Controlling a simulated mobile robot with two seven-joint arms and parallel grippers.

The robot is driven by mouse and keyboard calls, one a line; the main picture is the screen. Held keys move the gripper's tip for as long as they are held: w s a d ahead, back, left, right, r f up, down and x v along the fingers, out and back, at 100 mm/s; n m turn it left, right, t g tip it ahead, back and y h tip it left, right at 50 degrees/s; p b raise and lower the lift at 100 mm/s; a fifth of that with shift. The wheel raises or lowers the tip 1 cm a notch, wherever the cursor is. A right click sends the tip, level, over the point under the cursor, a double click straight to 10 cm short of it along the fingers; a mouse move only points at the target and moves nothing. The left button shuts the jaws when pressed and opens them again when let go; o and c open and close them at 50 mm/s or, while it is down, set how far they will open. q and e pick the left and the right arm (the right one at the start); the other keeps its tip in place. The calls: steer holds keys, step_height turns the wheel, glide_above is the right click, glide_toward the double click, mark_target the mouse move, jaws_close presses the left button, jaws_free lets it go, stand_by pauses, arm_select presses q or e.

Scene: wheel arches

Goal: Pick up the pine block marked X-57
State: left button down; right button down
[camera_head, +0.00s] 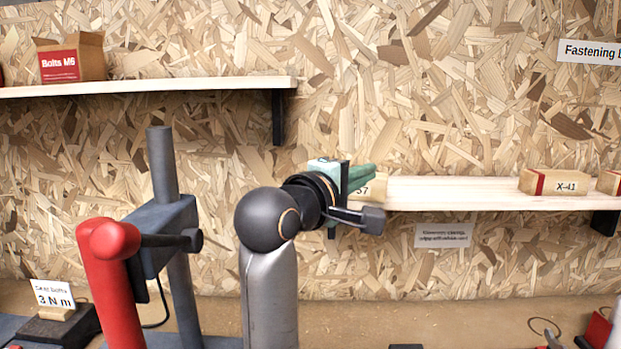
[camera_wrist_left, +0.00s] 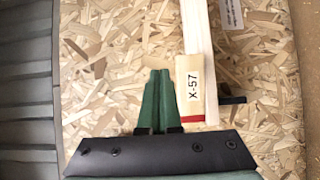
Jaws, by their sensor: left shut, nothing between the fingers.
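The pine block marked X-57 (camera_wrist_left: 190,88) lies on the right-hand wall shelf, at the shelf's left end; it has a red end band. In the head view only a small part of the block (camera_head: 377,187) with "57" shows; my left gripper hides the rest. My left gripper (camera_head: 372,174) is shut and empty in front of the block. In the left wrist view its green fingers (camera_wrist_left: 159,75) are together, just left of the block, with nothing between them. I cannot tell if they touch the block. My right gripper is not seen.
The right-hand shelf (camera_head: 450,192) also holds a block marked X-41 (camera_head: 555,183) and part of another at the right edge. A higher shelf (camera_head: 150,86) at left carries a Bolts M6 box (camera_head: 72,58). A grey post (camera_head: 163,165) stands at left.

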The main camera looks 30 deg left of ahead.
arm_select(q)
steer(key=w+a+p, duration=0.1)
steer(key=w+a, duration=0.3)
steer(key=a, duration=0.3)
steer(key=w+a+p, duration=0.1)
steer(key=w+a, duration=0.3)
steer(key=a, duration=0.4)
steer(key=f, duration=0.1)
steer(key=d+f, duration=0.1)
steer(key=f, duration=0.3)
steer(key=shift+s+d, duration=0.25)
steer(key=shift+s, duration=0.05)
steer(key=shift+s+d+p, duration=0.45)
steer(key=shift+d+p, duration=0.4)
steer(key=shift+p, duration=0.05)
steer(key=shift+w, duration=0.1)
